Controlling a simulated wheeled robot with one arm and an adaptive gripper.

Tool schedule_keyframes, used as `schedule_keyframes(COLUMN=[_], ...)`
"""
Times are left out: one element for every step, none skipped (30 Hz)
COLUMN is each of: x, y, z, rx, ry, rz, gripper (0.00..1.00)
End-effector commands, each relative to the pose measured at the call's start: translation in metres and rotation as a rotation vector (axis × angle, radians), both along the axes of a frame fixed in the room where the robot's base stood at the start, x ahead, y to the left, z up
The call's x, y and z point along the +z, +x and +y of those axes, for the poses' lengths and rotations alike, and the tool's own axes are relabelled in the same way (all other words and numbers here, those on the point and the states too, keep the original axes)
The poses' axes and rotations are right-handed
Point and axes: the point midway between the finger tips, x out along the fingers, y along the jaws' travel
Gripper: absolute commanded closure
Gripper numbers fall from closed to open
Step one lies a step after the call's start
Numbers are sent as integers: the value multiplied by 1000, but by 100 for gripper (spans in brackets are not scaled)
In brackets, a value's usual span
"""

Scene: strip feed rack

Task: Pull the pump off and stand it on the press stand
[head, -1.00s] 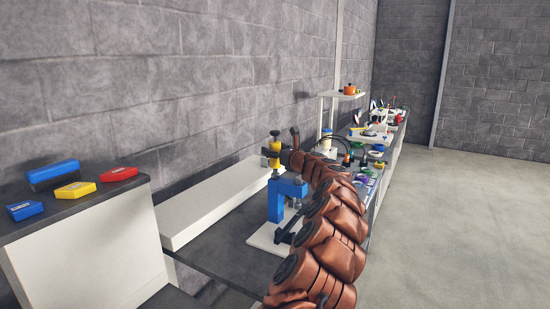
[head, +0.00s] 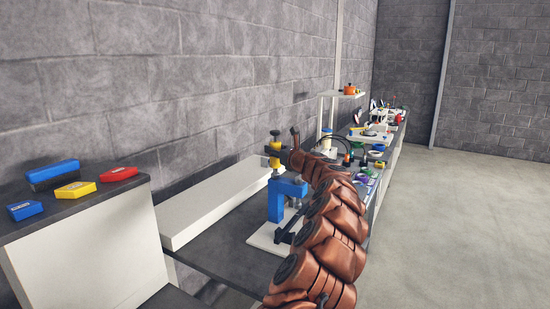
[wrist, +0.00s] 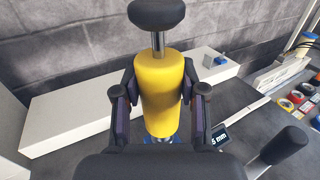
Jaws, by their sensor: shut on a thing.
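The pump is a yellow cylinder (wrist: 160,95) with a thin metal rod and a black knob on top. In the wrist view it stands upright between the two dark fingers of my gripper (wrist: 160,100), which is shut on its sides. In the head view the yellow pump (head: 274,162) is above a blue press frame (head: 276,204) on a white base (head: 268,243). My arm hides part of this frame. A metallic part shows just under the pump; I cannot tell whether the pump touches the frame. Some blue shows below the pump in the wrist view.
A long white block (head: 205,205) lies along the wall behind the frame. Blue, yellow and red boxes (head: 74,189) sit on a cabinet at the left. A black handle (wrist: 285,144) and a small display (wrist: 220,136) are at the right. A cluttered bench (head: 375,150) runs farther back.

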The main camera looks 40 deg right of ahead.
Motion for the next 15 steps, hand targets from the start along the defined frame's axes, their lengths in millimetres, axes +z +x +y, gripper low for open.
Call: schedule_keyframes(x=[1,1,1,1,1,3,4,5,8,10,13,17,20,23,28], y=[0,0,0,0,0,0,0,0,-1,-1,-1,-1,-1,-1,-1], z=[0,0,0,0,0,0,0,-1,-1,-1,-1,-1,-1,-1,-1], rx=[0,0,0,0,0,-1,-1,-1,-1,-2,-2,-2,-1,-1,-2], ry=[0,0,0,0,-1,-1,-1,-1,-2,-2,-2,-3,-4,-4,-5], rz=[-1,-1,-1,-1,-1,-1,-1,-2,-2,-2,-2,-1,-1,-1,-1], gripper=[100,100,100,100,100,100,100,100,100,100,100,100,100,100,100])
